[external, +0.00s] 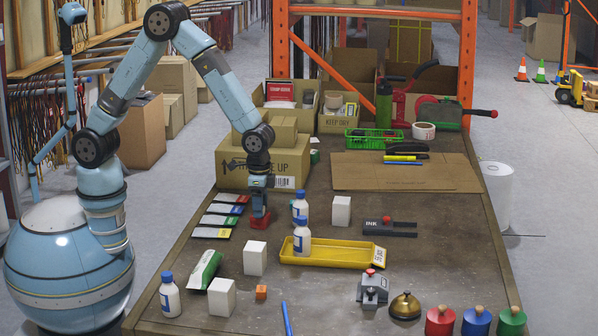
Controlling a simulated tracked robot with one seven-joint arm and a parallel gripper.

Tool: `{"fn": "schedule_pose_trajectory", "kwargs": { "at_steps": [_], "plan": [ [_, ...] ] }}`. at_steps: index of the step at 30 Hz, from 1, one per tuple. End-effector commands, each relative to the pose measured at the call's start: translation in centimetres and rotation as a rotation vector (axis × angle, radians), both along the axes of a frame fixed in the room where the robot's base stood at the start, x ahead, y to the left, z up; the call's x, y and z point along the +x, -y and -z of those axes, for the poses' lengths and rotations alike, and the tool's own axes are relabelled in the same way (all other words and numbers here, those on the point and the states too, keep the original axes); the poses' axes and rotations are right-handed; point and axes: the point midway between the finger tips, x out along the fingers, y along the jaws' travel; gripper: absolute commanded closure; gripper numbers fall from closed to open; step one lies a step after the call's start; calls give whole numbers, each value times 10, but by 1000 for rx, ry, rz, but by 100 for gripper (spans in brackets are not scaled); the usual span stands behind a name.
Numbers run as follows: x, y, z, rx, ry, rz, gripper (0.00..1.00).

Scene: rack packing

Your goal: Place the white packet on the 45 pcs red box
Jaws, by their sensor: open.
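A white packet with a green side (205,270) lies tilted on the table at the front left. A red box with white lettering (279,91) stands in an open carton at the back left; its print is too small to read as 45 pcs. My gripper (260,221) points down, its red tips low over the table, right of a row of flat white cards with coloured ends (221,220) and behind the packet. It is open, with nothing visibly held. The gap between its fingers is hard to see.
White bottles (302,243) stand in and behind a yellow tray (335,262). White blocks (255,259), a stapler-like device (372,288) and a bell (405,306) stand nearby. A cardboard box (235,175) is behind my gripper. An orange rack post (280,40) rises at the back.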

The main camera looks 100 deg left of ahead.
Motion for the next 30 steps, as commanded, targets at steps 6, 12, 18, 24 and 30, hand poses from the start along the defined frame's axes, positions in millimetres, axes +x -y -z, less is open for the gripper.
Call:
{"fn": "schedule_pose_trajectory", "kwargs": {
  "at_steps": [6, 12, 18, 24, 30],
  "plan": [
    [0, 0, -7, 0, 1, 0, 39],
    [1, 0, -38, 0, 4, 0, 39],
    [1, 0, -77, 0, 4, 0, 39],
    [1, 0, -107, 0, 3, 0, 39],
    [0, 0, -122, 0, 1, 0, 39]
  ]
}}
